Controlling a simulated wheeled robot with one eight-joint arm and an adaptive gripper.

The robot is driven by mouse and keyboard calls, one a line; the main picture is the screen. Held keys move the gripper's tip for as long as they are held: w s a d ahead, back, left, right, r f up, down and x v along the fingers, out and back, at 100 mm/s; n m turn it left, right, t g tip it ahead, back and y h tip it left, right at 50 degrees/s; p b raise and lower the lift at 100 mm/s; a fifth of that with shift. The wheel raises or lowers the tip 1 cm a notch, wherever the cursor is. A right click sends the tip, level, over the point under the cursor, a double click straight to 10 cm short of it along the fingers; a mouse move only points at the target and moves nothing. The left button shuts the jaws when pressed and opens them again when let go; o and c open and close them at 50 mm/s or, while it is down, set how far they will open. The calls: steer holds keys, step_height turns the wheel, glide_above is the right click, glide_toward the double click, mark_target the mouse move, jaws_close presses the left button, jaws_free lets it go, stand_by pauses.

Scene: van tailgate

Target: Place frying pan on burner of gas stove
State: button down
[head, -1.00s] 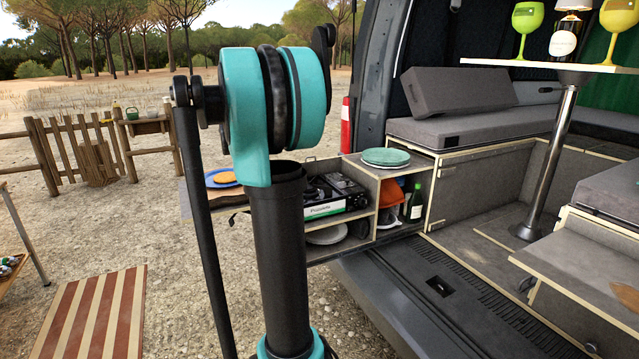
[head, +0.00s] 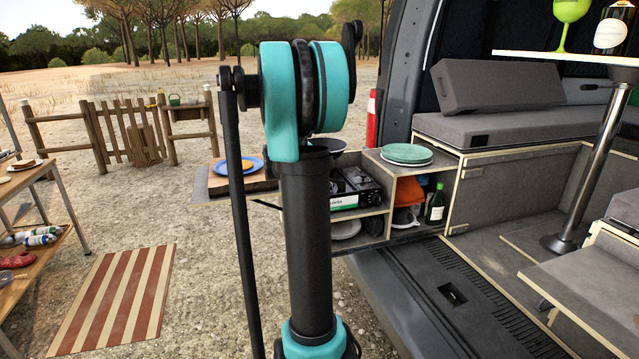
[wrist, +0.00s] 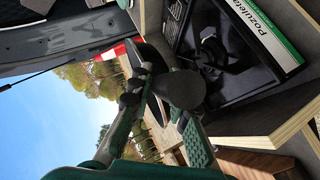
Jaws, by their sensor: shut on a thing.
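The black gas stove with a white and green label (head: 353,187) sits on the van's pull-out shelf, partly hidden behind my arm. In the wrist view the stove (wrist: 262,79) lies at the upper right, and its bare burner (wrist: 213,50) shows. My gripper (wrist: 160,108) is shut on the dark handle (wrist: 184,90) of the frying pan, whose rounded end points at the wrist camera. The dark pan body (wrist: 155,52) is mostly hidden behind the handle and gripper. In the head view a dark piece of the pan (head: 329,145) shows beside my arm; my gripper is hidden there.
A blue plate with orange food (head: 240,166) lies on the side board left of the stove. Teal plates (head: 407,153) are stacked on the cabinet at its right. A green bottle (head: 436,204) stands below them. A wooden table (head: 50,190) is at far left.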

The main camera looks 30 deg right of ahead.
step_height(320, 180, down, 10)
steer(key=shift+r, duration=0.2)
stand_by(0.4)
steer(key=c, duration=1.4)
jaws_free()
steer(key=shift+f, duration=0.1)
steer(key=shift+c, duration=0.2)
steer(key=v, duration=1.2)
steer(key=s+a+f+g+y, duration=0.1)
steer(key=s+a+f+y, duration=0.5)
steer(key=s+a+f, duration=0.3)
steer(key=s+a+f+g+y, duration=0.1)
steer(key=s+a+f+y, duration=0.4)
steer(key=s+a+f, duration=0.4)
steer(key=s+a, duration=0.7)
steer(key=a, duration=0.1)
steer(key=shift+s+f+m+y, duration=0.2)
steer(key=shift+s+m+y, duration=0.1)
steer(key=shift+s+y, duration=0.1)
